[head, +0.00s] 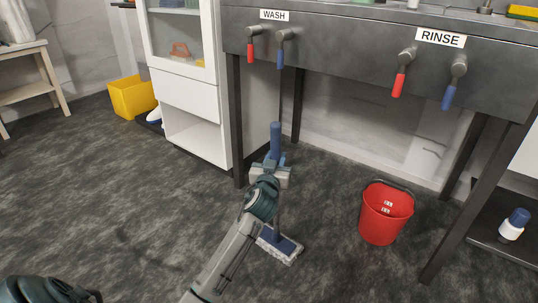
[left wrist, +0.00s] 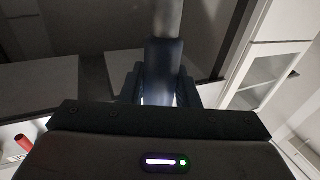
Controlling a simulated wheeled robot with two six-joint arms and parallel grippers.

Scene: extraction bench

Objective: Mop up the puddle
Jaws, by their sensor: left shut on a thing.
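The mop shows in the head view, with a blue handle grip (head: 275,138) upright and a flat blue head (head: 281,243) with a pale fringe on the floor. My left gripper (head: 276,160) is shut on the mop's handle, above the head. The left wrist view shows the blue grip (left wrist: 163,72) between the fingers, with a grey shaft running on beyond it. My arm hides part of the mop's shaft. I cannot make out a puddle on the dark mottled floor (head: 140,210). My right gripper is not in view.
A red bucket (head: 386,212) stands on the floor right of the mop. The steel bench (head: 340,50) stands behind on dark legs. A white cabinet (head: 190,100) and a yellow bin (head: 132,97) are at the back left. The floor at left is open.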

